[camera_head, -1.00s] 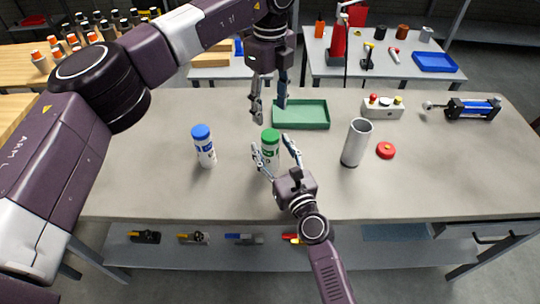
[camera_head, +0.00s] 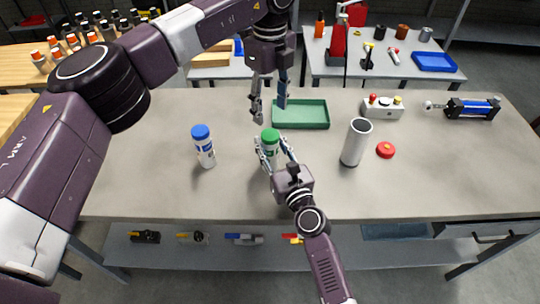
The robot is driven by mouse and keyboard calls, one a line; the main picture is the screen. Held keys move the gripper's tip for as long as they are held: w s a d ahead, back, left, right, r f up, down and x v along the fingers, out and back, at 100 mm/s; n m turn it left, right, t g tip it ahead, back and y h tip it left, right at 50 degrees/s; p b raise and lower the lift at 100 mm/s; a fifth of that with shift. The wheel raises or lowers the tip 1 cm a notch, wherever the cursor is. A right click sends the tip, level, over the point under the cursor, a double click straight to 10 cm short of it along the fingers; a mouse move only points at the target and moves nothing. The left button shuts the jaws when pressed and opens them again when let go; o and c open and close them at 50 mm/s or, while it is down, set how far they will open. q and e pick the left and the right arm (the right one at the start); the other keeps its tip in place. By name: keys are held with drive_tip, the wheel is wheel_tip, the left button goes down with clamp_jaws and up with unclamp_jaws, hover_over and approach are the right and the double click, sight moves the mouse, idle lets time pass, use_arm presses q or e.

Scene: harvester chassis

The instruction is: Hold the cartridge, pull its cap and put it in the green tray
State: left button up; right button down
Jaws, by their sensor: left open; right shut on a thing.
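A white cartridge with a green cap (camera_head: 270,135) stands upright on the workbench. My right gripper (camera_head: 274,150) is shut on the cartridge's body below the cap, and its fingers partly hide the label. My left gripper (camera_head: 268,108) hangs open and empty, pointing down, above and behind the cap and apart from it. The green tray (camera_head: 301,124) lies flat on the bench behind and to the right of the cartridge; it looks empty.
A blue-capped cartridge (camera_head: 204,147) stands to the left. A grey metal cylinder (camera_head: 355,142) and a red disc (camera_head: 385,150) are on the right. A button box (camera_head: 383,107) and a blue cylinder device (camera_head: 472,108) stand at the back right. The front bench is clear.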

use_arm(q)
drive_tip(key=shift+o, duration=0.9)
drive_tip(key=s+d+f+m+g+h, duration=0.1)
drive_tip(key=s+d+f+h, duration=0.2)
drive_tip(key=d, duration=0.2)
drive_tip(key=s+d+f+m+g+h, duration=0.1)
drive_tip(key=s+d+f+h, duration=0.25)
drive_tip(key=d, duration=0.25)
drive_tip(key=s+d+r+n+h, duration=0.35)
drive_tip(key=d+r+h, duration=0.25)
drive_tip(key=h, duration=0.4)
drive_tip(key=w+a+r+n+t+h, duration=0.1)
drive_tip(key=a+r+n+t+h, duration=0.25)
drive_tip(key=t, duration=0.25)
drive_tip(key=n+t+y, duration=0.9)
drive_tip(key=n+y, duration=0.2)
drive_tip(key=n, duration=0.4)
approach(265, 140)
drive_tip(key=x, duration=1.2)
drive_tip(key=shift+w+d+r, duration=0.1)
drive_tip(key=shift+w, duration=0.1)
drive_tip(key=shift+c, duration=0.4)
